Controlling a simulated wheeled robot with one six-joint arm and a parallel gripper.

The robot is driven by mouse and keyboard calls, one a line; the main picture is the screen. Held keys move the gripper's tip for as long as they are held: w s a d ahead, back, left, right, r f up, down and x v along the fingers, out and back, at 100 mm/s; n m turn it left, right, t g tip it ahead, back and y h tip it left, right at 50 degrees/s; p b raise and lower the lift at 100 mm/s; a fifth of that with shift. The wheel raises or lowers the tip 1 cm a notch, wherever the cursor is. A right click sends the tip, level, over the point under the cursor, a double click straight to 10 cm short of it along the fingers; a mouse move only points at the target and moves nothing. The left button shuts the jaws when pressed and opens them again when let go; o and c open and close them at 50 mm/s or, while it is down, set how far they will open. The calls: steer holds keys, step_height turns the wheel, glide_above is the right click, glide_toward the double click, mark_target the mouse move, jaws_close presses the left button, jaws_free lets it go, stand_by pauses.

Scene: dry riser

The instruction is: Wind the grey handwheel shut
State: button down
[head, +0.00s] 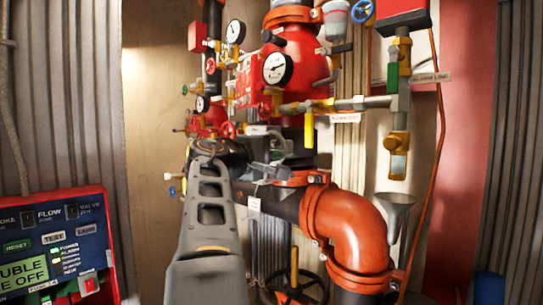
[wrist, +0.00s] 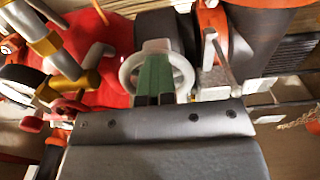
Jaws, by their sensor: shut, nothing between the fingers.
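The grey handwheel (wrist: 126,72) is a pale ring with its rim showing on both sides of my fingers in the wrist view. My gripper (wrist: 156,58) has green fingers that are shut and empty. They lie across the middle of the wheel and hide its hub. I cannot tell whether the fingertips touch the wheel or pass between its spokes. In the head view my arm reaches up to the pipework, and I cannot clearly pick out the grey wheel there.
A red valve body (head: 299,65) with gauges (head: 278,68) stands above. An orange pipe elbow (head: 350,235) and a black handwheel (head: 300,287) are below right. A grey funnel (head: 394,208) hangs at right. A red alarm panel (head: 55,245) is at lower left.

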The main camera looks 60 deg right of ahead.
steer(key=shift+w+f, duration=0.1)
steer(key=shift+f, duration=0.15)
steer(key=b+v, duration=0.1)
steer(key=v, duration=0.2)
steer(key=shift+a+r, duration=0.1)
steer(key=shift+a, duration=0.2)
